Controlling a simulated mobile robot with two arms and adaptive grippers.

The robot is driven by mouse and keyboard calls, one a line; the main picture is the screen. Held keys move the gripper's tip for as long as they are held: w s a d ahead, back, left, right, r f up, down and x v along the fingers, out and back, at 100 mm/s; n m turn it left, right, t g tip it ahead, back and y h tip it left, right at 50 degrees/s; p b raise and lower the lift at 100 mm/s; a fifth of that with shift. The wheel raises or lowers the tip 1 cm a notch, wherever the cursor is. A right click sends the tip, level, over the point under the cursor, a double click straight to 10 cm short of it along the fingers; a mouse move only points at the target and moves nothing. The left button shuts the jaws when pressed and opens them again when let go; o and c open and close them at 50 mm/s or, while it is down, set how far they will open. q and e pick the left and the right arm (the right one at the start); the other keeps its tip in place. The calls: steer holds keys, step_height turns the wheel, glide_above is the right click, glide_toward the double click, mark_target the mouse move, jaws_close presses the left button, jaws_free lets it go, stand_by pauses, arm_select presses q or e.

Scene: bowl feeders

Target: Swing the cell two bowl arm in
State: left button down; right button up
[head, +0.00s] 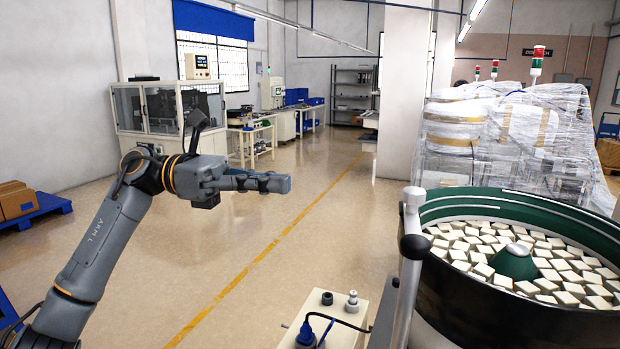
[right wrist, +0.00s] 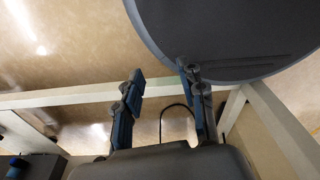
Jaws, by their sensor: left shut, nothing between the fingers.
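A bowl feeder (head: 450,290) with a dark outer wall and green inside stands at the right of the head view, full of pale blocks. A pale upright bar (head: 411,225) with a black rounded knob (head: 414,246) stands at its left edge; I cannot tell whether this is the cell two bowl arm. My left gripper (head: 285,184) is shut and empty, held over the open floor, left of and apart from the bar. My right gripper (right wrist: 161,72) is open in the right wrist view, with nothing between its fingers. A dark round disc (right wrist: 225,40) lies beyond its right finger.
A cream box (head: 335,310) with a blue plug and cable sits at the bottom centre. Pale frame bars (right wrist: 60,98) cross the right wrist view. Wrapped goods (head: 500,130) stand behind the bowl. A blue pallet (head: 40,208) with cartons lies at left. The middle floor is clear.

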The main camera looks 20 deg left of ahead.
arm_select(q)
steer(key=p, duration=0.3)
glide_toward(413, 211)
steer(key=d+p, duration=0.1)
steer(key=w+d+r+p, duration=0.1)
steer(key=d, duration=0.1)
steer(key=d+p, duration=0.1)
steer(key=d, duration=0.1)
steer(key=shift+w+d+r, duration=0.15)
steer(key=shift+w+r, duration=0.1)
steer(key=shift+r, duration=0.15)
arm_select(e)
steer(key=d+r, duration=0.3)
steer(key=r, duration=0.3)
steer(key=shift+s+d+r, duration=0.15)
steer(key=shift+s+d, duration=0.15)
steer(key=shift+s, duration=0.05)
arm_select(q)
steer(key=shift+d+g, duration=0.1)
steer(key=shift+g, duration=0.3)
arm_select(e)
steer(key=shift+d, duration=0.15)
